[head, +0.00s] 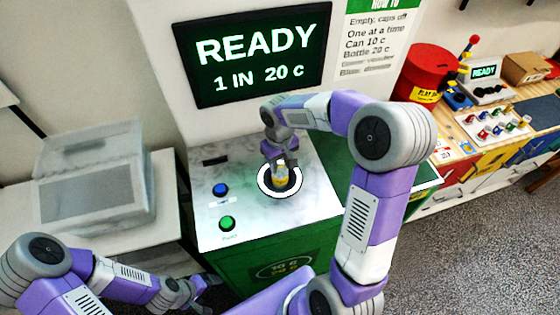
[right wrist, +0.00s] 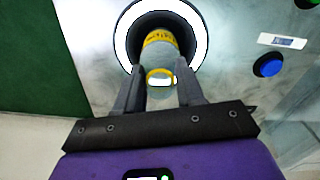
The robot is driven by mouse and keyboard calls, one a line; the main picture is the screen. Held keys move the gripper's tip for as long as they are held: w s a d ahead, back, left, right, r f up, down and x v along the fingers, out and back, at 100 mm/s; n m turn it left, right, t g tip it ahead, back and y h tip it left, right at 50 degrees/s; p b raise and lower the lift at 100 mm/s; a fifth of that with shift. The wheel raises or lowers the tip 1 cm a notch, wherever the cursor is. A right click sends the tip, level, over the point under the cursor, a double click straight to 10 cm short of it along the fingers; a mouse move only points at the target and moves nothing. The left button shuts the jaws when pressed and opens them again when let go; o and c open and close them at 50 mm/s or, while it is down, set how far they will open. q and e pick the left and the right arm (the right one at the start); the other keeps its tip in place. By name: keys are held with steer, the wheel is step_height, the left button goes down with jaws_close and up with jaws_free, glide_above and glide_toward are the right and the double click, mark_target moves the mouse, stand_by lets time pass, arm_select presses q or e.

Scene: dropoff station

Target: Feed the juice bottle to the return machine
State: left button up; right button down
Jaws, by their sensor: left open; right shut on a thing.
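The juice bottle (head: 280,175), with a yellow band, is at the dark round opening with a lit white ring (head: 263,190) on top of the return machine (head: 320,205). My right gripper (head: 281,161) is shut on the bottle from above. In the right wrist view the bottle (right wrist: 161,50) is between the fingers of the gripper (right wrist: 159,92), and its far end is within the ring (right wrist: 121,35). How deep it sits in the opening I cannot tell. My left gripper (head: 200,290) is open and empty, low beside the machine's left front.
The screen (head: 252,52) reads "READY, 1 IN 20 c". A blue button (head: 221,189) and a green button (head: 227,223) are left of the ring. A grey clear-sided bin (head: 95,180) stands on the left table. A red drum (head: 425,73) and a cluttered bench are at right.

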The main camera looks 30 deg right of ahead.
steer(key=shift+f+b, duration=0.75)
steer(key=shift+f, duration=0.3)
steer(key=c, duration=0.6)
jaws_free()
steer(key=shift+o, duration=0.2)
steer(key=o, duration=0.4)
steer(key=shift+c, duration=0.2)
steer(key=shift+r, duration=0.15)
step_height(320, 180, up, 7)
steer(key=p, duration=0.6)
